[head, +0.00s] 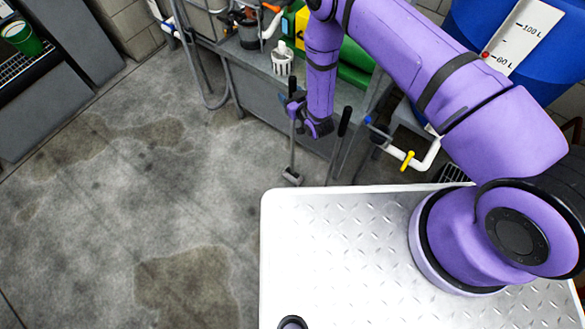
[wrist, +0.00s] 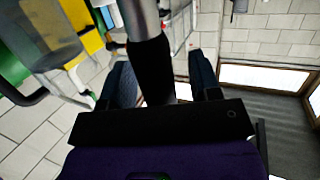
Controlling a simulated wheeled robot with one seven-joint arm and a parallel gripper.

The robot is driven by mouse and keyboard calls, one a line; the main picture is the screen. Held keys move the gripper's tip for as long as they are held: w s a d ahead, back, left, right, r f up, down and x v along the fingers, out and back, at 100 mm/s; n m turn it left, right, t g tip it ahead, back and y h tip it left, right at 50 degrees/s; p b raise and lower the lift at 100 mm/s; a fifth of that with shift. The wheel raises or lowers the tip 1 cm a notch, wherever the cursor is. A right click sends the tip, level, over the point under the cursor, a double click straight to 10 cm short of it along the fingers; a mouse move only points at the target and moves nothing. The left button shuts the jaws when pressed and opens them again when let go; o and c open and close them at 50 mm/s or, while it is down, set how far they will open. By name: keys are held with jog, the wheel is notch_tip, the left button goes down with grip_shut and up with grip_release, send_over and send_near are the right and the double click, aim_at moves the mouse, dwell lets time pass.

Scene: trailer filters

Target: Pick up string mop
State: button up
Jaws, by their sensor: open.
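A thin upright pole (head: 292,150) stands on the floor in front of the grey bench, with a small grey head (head: 291,178) at its foot; it may be the string mop, but strings are not clear. My gripper (head: 295,106) is at the upper part of this pole. In the wrist view, my open gripper (wrist: 162,82) has a dark finger on each side of a pole with a black grip (wrist: 150,68) and a grey shaft (wrist: 142,18). The grip shows between the fingers; contact cannot be told. The mop's head is not identifiable in the wrist view.
A second black-handled pole (head: 343,121) leans close to the right of my gripper. The grey bench (head: 260,95) stands behind. White piping with a yellow valve (head: 407,160) and a blue tank (head: 465,25) are at right. The concrete floor at left is clear.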

jog(key=shift+w, duration=0.1)
jog(key=c, duration=1)
jog(key=shift+r, duration=0.1)
jog(key=shift+a+r, duration=0.1)
jog(key=shift+r, duration=1.55)
send_near(290, 88)
jog(key=s+d+f, duration=0.2)
jog(key=s, duration=0.1)
notch_tip(290, 88, up, 15)
jog(key=shift+s+f, duration=0.15)
jog(key=shift+s, duration=0.05)
jog(key=shift+a, duration=0.15)
